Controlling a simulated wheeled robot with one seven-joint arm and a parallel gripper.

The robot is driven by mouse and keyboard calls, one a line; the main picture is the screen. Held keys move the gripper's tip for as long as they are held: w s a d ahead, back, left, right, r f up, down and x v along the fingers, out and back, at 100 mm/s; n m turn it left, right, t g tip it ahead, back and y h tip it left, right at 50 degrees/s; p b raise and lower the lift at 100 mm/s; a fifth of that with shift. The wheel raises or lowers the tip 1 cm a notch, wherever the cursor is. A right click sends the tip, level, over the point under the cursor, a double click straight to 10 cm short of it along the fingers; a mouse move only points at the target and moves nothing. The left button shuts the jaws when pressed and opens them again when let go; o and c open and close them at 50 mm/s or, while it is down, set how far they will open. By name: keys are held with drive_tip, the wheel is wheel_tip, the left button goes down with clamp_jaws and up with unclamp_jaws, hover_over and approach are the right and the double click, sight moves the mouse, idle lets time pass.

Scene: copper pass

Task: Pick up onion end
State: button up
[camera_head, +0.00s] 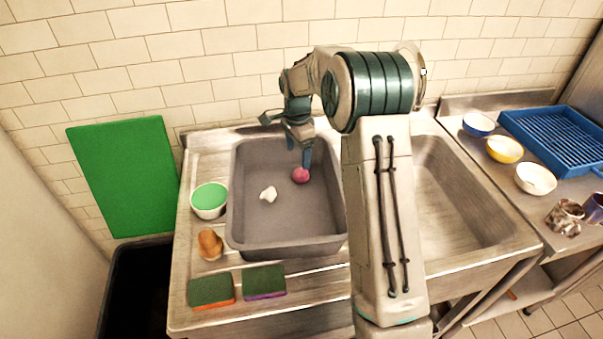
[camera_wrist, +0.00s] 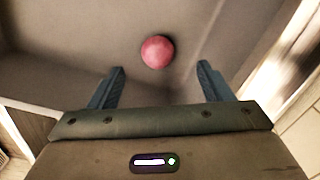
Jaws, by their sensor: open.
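The onion end is a round reddish-pink piece (camera_head: 300,175) lying in the grey tub (camera_head: 290,244), towards its back right. It also shows in the wrist view (camera_wrist: 157,51), ahead of the fingertips and between their lines. My gripper (camera_wrist: 161,68) is open and empty, with its two blue-grey fingers apart. In the head view my gripper (camera_head: 298,150) is over the back of the tub, close to the onion end. From the head view I cannot tell whether a finger touches it; in the wrist view there is a gap.
A white scrap (camera_head: 268,194) lies in the tub. Left of the tub are a green-filled bowl (camera_head: 209,200) and a brown item (camera_head: 210,244). Two sponges (camera_head: 211,290) (camera_head: 264,281) lie in front. A sink basin (camera_head: 450,195), bowls (camera_head: 504,149) and a blue rack (camera_head: 560,140) are at right.

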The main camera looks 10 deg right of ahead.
sight(301, 170)
drive_tip(key=shift+f, duration=0.9)
drive_tip(key=f+p, duration=0.1)
drive_tip(key=f, duration=0.1)
drive_tip(key=d+f+p, duration=0.1)
drive_tip(key=f, duration=0.1)
drive_tip(key=shift+f, duration=0.4)
drive_tip(key=shift+a+f, duration=0.1)
drive_tip(key=shift+f, duration=0.2)
drive_tip(key=c, duration=1)
